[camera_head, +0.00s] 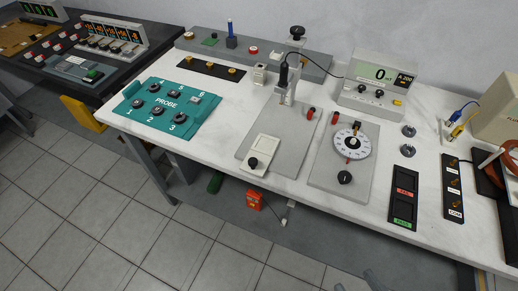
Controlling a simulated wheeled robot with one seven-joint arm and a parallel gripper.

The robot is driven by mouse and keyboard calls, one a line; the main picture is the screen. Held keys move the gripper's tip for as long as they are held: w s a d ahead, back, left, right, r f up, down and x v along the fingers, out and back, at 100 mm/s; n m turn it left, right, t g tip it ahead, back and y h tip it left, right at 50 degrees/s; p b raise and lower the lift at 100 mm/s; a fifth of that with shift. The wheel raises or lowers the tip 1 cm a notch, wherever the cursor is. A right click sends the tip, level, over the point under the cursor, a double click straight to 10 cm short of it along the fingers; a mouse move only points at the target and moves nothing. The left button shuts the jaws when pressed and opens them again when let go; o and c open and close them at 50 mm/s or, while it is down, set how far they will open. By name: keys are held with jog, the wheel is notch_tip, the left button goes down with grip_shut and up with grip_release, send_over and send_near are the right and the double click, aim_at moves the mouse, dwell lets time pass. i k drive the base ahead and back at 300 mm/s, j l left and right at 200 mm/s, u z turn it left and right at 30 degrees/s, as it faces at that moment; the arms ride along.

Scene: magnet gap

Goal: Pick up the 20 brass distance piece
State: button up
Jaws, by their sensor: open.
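A black strip (218,72) lies toward the back left of the white bench, with a few small brass pieces on it. One brass piece (188,60) is near its left end and another brass piece (232,71) is near its right end. No number can be read on them, so I cannot tell which is the 20. I cannot make out my gripper; small grey shapes at the bottom edge are too cut off to identify.
A teal PROBE board (172,125) lies in front of the strip. A grey plate with a probe stand (286,92), a dial plate (350,142) and a meter (378,82) fill the middle. A grey rail (268,58) runs behind. A black FAIL/PASS tray (404,198) lies front right.

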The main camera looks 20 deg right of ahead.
aim_at(209, 66)
jog(key=i+j, duration=0.25)
jog(key=i+j+z, duration=0.1)
jog(key=i+j, duration=0.15)
jog(key=j, duration=0.2)
jog(key=i+j, duration=0.2)
jog(key=j, duration=0.15)
jog(key=i+j+z, duration=0.1)
jog(key=i+j, duration=0.15)
jog(key=j, duration=0.15)
jog(key=i+j, duration=0.2)
jog(key=j, duration=0.15)
jog(key=i+j+z, duration=0.1)
jog(key=i+j, duration=0.15)
jog(key=j, duration=0.15)
jog(key=i+j, duration=0.2)
jog(key=j, duration=0.2)
